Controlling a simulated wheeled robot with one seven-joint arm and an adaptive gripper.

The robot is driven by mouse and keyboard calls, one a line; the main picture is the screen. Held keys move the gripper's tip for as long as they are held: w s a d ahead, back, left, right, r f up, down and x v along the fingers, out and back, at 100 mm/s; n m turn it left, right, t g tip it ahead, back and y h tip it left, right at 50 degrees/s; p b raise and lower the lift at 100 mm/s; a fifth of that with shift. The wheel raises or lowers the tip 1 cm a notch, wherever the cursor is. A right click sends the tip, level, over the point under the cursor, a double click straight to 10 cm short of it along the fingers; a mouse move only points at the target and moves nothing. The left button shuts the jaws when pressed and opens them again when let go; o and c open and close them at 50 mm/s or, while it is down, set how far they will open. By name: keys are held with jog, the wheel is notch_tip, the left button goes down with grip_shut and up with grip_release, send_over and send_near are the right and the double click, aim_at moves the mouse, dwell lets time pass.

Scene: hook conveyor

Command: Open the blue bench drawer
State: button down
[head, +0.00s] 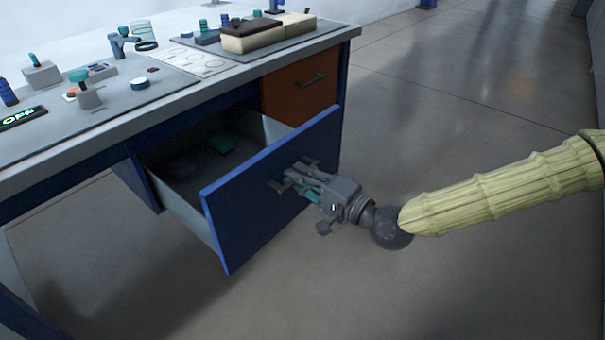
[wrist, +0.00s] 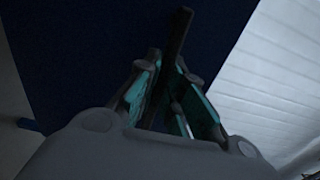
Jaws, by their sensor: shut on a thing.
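The blue bench drawer (head: 245,205) is pulled well out from under the bench, and its grey inside shows in the head view. My gripper (head: 290,180) is at the drawer's front, shut on its dark handle (head: 275,186). In the wrist view the two fingers (wrist: 172,95) close around the dark handle bar (wrist: 180,35), with the blue drawer front (wrist: 90,50) behind it. The fingers partly hide the handle in the head view.
An orange drawer (head: 300,92) is shut at the right. The bench top (head: 200,85) holds several small parts and a brush-like block (head: 250,37). The floor (head: 450,110) at right is clear.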

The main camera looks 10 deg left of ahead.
jog(key=c, duration=1.5)
grip_release()
jog(key=shift+v, duration=6)
